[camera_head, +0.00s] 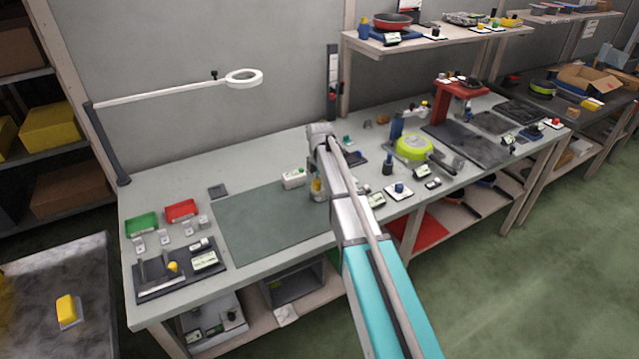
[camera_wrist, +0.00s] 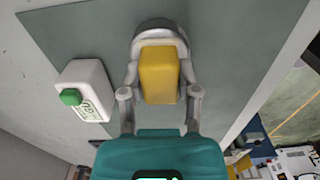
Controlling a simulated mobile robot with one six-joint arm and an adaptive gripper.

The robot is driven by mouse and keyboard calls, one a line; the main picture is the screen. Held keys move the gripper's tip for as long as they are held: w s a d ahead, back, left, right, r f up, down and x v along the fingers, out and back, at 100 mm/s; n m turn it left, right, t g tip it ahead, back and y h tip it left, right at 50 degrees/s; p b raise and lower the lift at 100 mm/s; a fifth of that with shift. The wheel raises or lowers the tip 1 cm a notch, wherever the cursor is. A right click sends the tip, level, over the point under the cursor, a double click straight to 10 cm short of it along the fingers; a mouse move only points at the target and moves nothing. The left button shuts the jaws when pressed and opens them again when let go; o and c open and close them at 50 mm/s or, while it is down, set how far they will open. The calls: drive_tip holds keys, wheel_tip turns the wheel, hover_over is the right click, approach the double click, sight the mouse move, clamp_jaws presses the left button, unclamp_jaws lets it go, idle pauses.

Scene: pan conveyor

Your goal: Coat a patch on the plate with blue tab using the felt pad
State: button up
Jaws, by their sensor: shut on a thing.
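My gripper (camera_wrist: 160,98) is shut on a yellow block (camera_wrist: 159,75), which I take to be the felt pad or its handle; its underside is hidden. A grey rounded part shows just beyond the block. In the head view my gripper (camera_head: 317,186) is low over the right end of the green-grey mat (camera_head: 262,222), with a bit of yellow at its tip. Whether the pad touches the mat cannot be told. A white square piece with a dark blue top (camera_head: 399,191) lies right of my arm; whether it is the plate with blue tab is unclear.
Small grey plates stand before the green tray (camera_head: 142,224) and red tray (camera_head: 181,210). A lamp arm (camera_head: 170,92) reaches over the bench. The mat's left is clear.

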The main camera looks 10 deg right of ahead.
sight(319, 180)
drive_tip(key=shift+a+r+p, duration=0.1)
drive_tip(key=shift+r+p, duration=2.8)
drive_tip(key=shift+r, duration=0.25)
drive_tip(key=shift+a, duration=0.1)
